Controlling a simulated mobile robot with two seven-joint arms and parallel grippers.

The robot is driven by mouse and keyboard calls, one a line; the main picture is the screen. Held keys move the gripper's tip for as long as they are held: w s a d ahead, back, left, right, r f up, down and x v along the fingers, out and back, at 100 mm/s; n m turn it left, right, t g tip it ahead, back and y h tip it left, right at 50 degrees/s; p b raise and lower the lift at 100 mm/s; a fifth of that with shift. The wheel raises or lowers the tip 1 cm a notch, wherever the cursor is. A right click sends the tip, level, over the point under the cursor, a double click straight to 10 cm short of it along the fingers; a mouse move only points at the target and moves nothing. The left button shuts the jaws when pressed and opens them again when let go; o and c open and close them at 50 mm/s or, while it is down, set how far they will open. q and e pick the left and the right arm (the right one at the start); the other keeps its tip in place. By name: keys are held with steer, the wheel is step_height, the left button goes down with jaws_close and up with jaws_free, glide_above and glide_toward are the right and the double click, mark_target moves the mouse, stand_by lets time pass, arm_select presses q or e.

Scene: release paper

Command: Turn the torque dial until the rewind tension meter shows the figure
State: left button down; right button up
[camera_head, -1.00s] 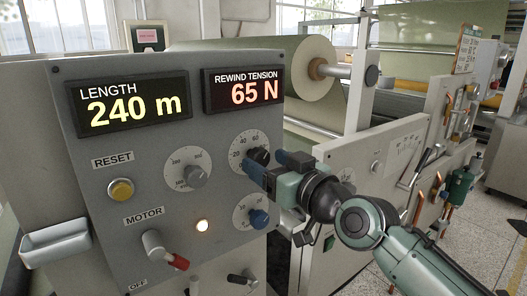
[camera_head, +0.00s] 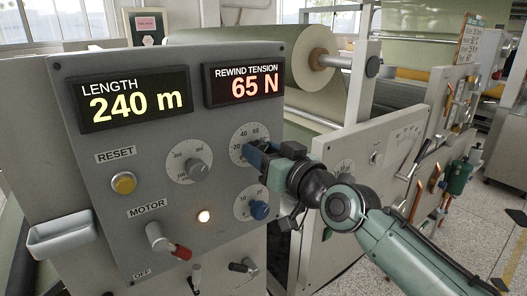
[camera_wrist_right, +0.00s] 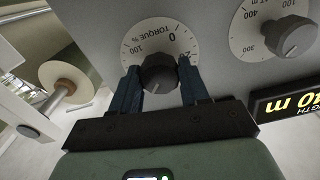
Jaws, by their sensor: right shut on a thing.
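The rewind tension meter (camera_head: 243,85) on the grey panel reads 65 N in orange-red figures. The torque dial (camera_head: 244,134) sits below it; its round white scale shows in the head view, while its dark knob is mostly hidden by my right gripper (camera_head: 256,157). In the right wrist view the dark torque knob (camera_wrist_right: 158,72) stands between the two blue fingers of my right gripper (camera_wrist_right: 160,77), which is shut on it. The scale there appears upside down, with "TORQUE %", 0 and 100 legible. My left gripper is not in view.
The length display (camera_head: 134,100) reads 240 m. A grey-knobbed dial (camera_head: 189,162) is left of the torque dial and a blue-knobbed dial (camera_head: 252,203) below it. A yellow reset button (camera_head: 123,183) and red-tipped motor lever (camera_head: 166,240) are farther left. A paper roll (camera_head: 318,58) is behind.

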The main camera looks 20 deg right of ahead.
steer(key=shift+m, duration=0.4)
steer(key=o, duration=1)
steer(key=shift+o, duration=0.2)
arm_select(q)
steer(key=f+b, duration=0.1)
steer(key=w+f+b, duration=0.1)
steer(key=b, duration=0.1)
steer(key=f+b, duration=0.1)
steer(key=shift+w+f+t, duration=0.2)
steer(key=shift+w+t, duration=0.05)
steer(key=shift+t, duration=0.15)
arm_select(e)
steer(key=v, duration=1.3)
steer(key=shift+s, duration=0.25)
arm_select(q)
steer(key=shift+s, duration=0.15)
